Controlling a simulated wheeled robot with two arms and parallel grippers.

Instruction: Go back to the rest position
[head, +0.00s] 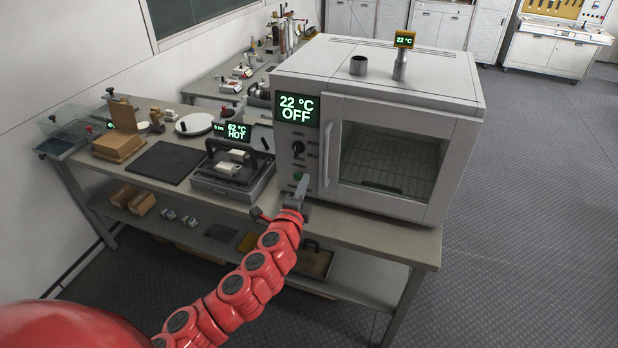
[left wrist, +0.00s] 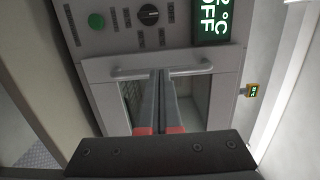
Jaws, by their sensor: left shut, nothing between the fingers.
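My left gripper (head: 302,184) is shut and empty, at the front of a large white oven (head: 378,69), close to its control panel. In the left wrist view its two fingers (left wrist: 166,78) lie together and point at the oven front. The oven display (head: 297,110) reads 22 °C OFF. My right gripper is not in view.
A device (head: 232,172) whose display reads 62 °C HOT stands left of the oven on the bench. A dark mat (head: 163,162), a wooden block (head: 118,145) and a white disc (head: 194,124) lie further left. A lower shelf (head: 355,285) runs underneath. Floor at right is clear.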

